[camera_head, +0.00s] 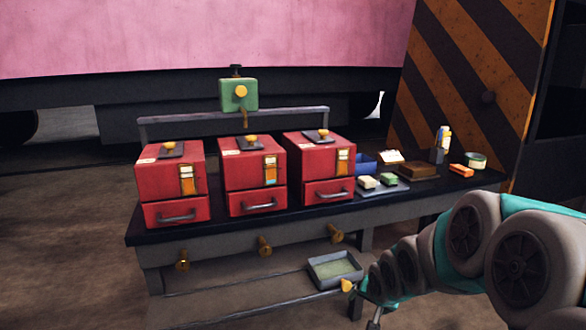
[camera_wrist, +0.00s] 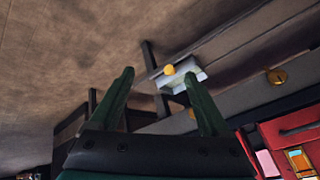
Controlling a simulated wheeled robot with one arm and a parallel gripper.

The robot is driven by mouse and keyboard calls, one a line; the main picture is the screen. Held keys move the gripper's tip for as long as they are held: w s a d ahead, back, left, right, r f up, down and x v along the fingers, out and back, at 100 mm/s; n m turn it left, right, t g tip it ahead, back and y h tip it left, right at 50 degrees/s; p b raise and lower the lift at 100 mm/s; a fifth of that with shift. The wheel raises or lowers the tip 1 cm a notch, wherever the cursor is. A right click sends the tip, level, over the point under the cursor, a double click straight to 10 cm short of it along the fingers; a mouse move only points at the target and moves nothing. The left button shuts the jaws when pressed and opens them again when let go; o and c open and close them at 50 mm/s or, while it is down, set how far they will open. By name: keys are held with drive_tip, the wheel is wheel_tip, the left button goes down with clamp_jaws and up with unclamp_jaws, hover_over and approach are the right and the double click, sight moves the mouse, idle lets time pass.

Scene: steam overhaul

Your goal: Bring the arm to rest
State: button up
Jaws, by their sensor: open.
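My arm (camera_head: 450,245), teal and grey, reaches in from the lower right of the head view, in front of the bench's right half. Its far end is low, near the grey tray, and partly cut off by the bottom edge. In the wrist view my gripper (camera_wrist: 159,80) shows two dark green fingers spread apart, with nothing held between them. Beyond the fingertips, the tray (camera_wrist: 186,80) and a yellow knob (camera_wrist: 168,70) show; I cannot tell how far off they are.
A dark bench (camera_head: 400,202) carries three red boxes (camera_head: 252,176) with drawers; brass knobs (camera_head: 265,246) stick out of its front. The grey tray (camera_head: 334,284) lies on the low shelf (camera_head: 230,302). A striped panel (camera_head: 465,90) stands behind right. Floor at left is clear.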

drive_tip(key=s+a+r+n+g, duration=0.1)
drive_tip(key=s+g, duration=0.3)
drive_tip(key=s, duration=1.4)
drive_tip(key=s+a+r+n+g, duration=0.1)
drive_tip(key=s+r+n+g, duration=0.2)
drive_tip(key=s, duration=1.4)
drive_tip(key=shift+s+a+n+g, duration=0.3)
drive_tip(key=shift+s+n+g, duration=0.1)
drive_tip(key=shift+n+g, duration=0.35)
